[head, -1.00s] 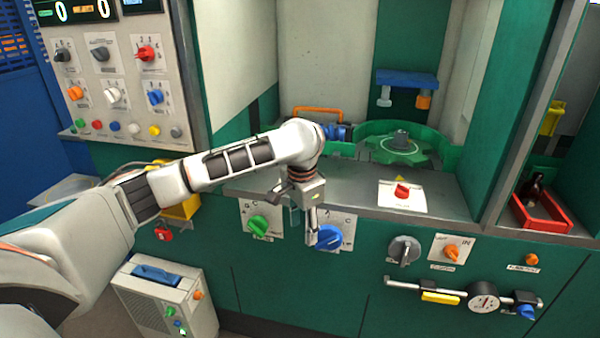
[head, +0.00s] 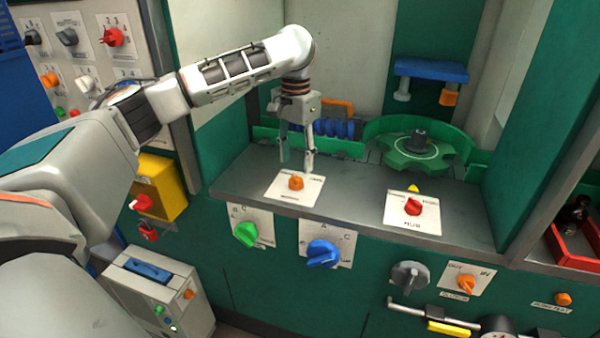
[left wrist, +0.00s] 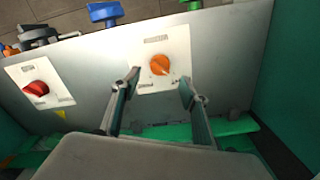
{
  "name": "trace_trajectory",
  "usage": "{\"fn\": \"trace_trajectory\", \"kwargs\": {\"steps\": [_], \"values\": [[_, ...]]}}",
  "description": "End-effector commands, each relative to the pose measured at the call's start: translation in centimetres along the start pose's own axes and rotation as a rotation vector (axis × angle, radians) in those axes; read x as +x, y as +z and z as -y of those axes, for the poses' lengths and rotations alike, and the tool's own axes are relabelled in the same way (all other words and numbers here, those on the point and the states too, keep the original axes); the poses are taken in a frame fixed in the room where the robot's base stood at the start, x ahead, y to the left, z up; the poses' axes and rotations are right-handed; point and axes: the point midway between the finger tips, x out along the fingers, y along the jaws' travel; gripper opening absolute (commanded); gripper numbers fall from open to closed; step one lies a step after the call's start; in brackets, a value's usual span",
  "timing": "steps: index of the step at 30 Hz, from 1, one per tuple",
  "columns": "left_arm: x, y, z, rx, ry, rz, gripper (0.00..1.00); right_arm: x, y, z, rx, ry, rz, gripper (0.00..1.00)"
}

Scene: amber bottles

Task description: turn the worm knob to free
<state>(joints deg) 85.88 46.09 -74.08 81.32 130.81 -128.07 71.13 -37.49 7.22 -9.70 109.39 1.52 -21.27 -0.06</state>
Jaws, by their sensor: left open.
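An orange knob (head: 296,183) sits on a white label plate on the grey ledge, in front of a blue worm screw (head: 335,128). The plate's print is too small to read. My left gripper (head: 297,163) points down, open and empty, just above and behind the orange knob. In the left wrist view the orange knob (left wrist: 160,65) lies just beyond and between the two fingertips (left wrist: 160,80), its narrow tip pointing toward the lower right. I see no contact. My right gripper is in neither view.
A red knob (head: 413,207) on another plate stands to the right on the ledge. Green (head: 245,234) and blue (head: 322,253) knobs are on the front panel below. A green wheel (head: 418,152) is behind the ledge. The ledge between the plates is clear.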

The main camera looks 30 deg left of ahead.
Motion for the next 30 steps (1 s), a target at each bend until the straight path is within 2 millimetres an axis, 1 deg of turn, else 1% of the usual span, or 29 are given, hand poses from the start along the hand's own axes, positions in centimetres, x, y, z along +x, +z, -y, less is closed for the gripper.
{"fn": "trace_trajectory", "kwargs": {"steps": [1,3,6,10,15,22,23,24,26,27,30], "values": [[0.9,0.1,0.0,0.000,0.001,0.003,0.45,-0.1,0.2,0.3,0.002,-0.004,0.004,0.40],[2.1,0.1,-0.1,0.000,0.002,0.004,0.45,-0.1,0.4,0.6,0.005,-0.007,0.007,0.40],[3.6,0.1,0.0,0.001,0.001,0.003,0.45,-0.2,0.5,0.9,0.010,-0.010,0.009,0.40],[5.0,0.1,-0.1,0.001,0.001,0.001,0.45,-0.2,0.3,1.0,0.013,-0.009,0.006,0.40],[5.9,0.0,0.0,0.001,0.000,-0.001,0.45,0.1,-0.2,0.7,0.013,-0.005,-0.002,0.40],[6.0,0.0,0.0,0.001,0.000,-0.001,0.45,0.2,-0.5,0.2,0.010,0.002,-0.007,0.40],[6.0,0.0,0.0,0.001,0.000,-0.001,0.42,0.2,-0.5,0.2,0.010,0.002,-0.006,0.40],[6.0,0.0,0.0,0.001,0.000,-0.001,0.32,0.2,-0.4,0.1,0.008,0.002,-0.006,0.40],[6.0,0.0,0.0,0.001,0.000,-0.001,0.16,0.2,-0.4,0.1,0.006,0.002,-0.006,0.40],[5.9,0.0,0.0,0.001,0.000,-0.001,0.06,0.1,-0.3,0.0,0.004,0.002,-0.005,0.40],[5.9,0.0,0.0,0.001,0.000,-0.001,0.06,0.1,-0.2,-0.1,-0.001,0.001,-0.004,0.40]]}}
